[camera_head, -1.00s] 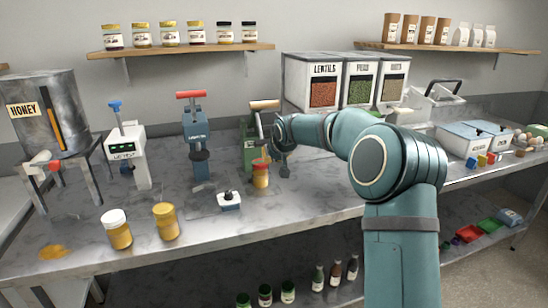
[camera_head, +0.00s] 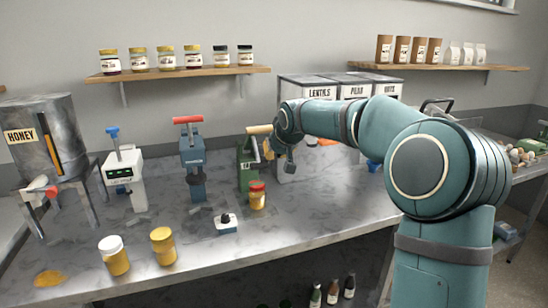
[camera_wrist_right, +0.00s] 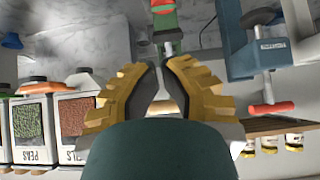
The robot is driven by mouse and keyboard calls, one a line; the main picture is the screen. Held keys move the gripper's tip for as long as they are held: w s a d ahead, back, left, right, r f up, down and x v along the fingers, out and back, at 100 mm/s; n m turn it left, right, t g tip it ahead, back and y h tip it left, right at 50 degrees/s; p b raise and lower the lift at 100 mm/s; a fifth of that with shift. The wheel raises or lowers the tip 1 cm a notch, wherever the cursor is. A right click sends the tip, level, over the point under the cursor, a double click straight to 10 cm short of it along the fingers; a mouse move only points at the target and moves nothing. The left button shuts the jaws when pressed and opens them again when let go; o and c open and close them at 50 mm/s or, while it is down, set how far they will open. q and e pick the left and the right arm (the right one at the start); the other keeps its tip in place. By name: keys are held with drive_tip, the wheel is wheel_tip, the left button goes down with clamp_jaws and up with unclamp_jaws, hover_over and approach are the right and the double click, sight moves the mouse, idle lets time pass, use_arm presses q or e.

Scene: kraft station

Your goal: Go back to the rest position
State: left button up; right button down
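The tan handle also shows in the head view (camera_head: 259,130). A red-lidded jar (camera_head: 257,197) stands in front of the green press. My left gripper is not in view.
A blue press (camera_head: 193,160), a white device (camera_head: 125,178) and a honey tank (camera_head: 45,130) stand to the left. Two yellow jars (camera_head: 163,246) stand near the counter's front edge. Bins labelled lentils and peas (camera_head: 307,92) are behind my arm. Shelves hang above.

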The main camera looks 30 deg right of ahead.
idle(0.6)
drive_tip(key=s+a+f+n+g+y, duration=0.1)
drive_tip(key=s+a+f, duration=0.1)
drive_tip(key=a+f, duration=0.65)
drive_tip(key=s+a+f+g+y, duration=0.15)
drive_tip(key=a+f, duration=0.35)
drive_tip(key=f, duration=0.7)
drive_tip(key=s+a+f+n+g+y, duration=0.1)
drive_tip(key=s+a+f+y, duration=0.1)
drive_tip(key=a+f, duration=0.65)
drive_tip(key=s+a+f+g, duration=0.1)
drive_tip(key=s+a+f, duration=0.4)
drive_tip(key=s+f, duration=0.3)
drive_tip(key=s+a+f+g+y, duration=0.1)
drive_tip(key=s+a+f, duration=0.3)
drive_tip(key=s, duration=1.2)
wheel_tip(320, 180, down, 4)
drive_tip(key=shift+a+f+m+g, duration=0.25)
drive_tip(key=shift+a+m+g, duration=0.15)
drive_tip(key=shift+g, duration=0.35)
drive_tip(key=shift+y, duration=0.25)
